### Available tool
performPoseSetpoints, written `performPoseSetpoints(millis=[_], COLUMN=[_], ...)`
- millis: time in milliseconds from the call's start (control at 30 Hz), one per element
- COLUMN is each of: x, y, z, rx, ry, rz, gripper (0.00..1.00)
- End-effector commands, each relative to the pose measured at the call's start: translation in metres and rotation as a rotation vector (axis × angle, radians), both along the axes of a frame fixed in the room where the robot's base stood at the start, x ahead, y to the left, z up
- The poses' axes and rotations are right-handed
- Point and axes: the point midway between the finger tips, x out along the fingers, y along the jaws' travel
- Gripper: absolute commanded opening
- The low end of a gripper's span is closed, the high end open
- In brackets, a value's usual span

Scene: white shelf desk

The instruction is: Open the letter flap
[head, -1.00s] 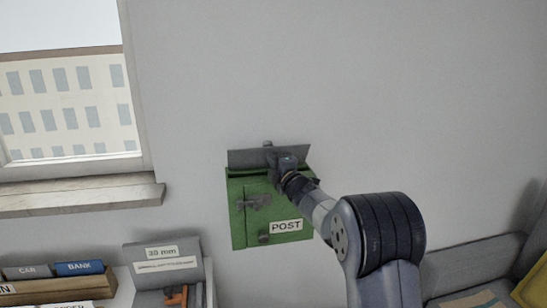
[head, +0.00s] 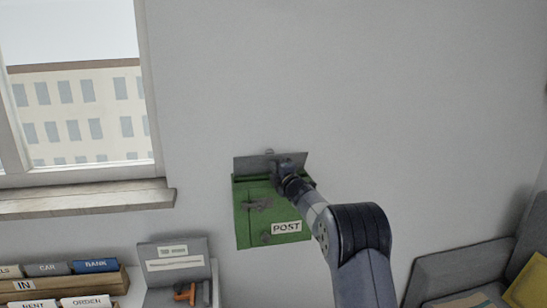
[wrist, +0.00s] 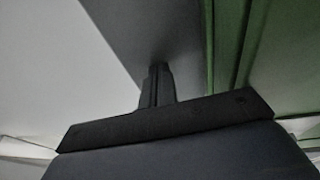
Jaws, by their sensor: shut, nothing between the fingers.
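The green post box (head: 255,222) hangs on the wall, with a "POST" label on its front. Its grey letter flap (head: 250,163) stands raised above the box top, with a small knob at its upper edge. My gripper (head: 284,168) is shut and empty, in front of the flap's right half at the top of the box. In the wrist view, the closed fingers (wrist: 157,82) are close against the grey flap (wrist: 135,28), and the green box (wrist: 270,60) is at the right. I cannot tell whether they touch the flap.
A window with a wooden sill (head: 85,200) is left of the box. Below are a wooden file box (head: 70,283) with labelled folders and a grey bin (head: 175,270) with orange-handled tools. A grey panel (head: 460,268) is at the lower right. The wall above is clear.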

Motion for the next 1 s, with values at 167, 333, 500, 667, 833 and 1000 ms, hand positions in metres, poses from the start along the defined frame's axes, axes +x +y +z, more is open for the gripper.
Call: performPoseSetpoints(millis=[167, 333, 500, 667, 833, 1000], x=[0.007, 0.009, 0.009, 0.007, -0.002, -0.015], y=[-0.001, -0.001, -0.002, -0.002, -0.004, -0.005], z=[0.022, 0.022, 0.022, 0.023, 0.024, 0.027], rx=[0.001, 0.001, 0.003, 0.003, 0.006, 0.008], ry=[-0.038, -0.034, -0.033, -0.034, -0.046, -0.064], rz=[-0.001, -0.002, -0.003, -0.003, -0.002, 0.002], gripper=[0.00, 0.00, 0.00, 0.00, 0.00, 0.00])
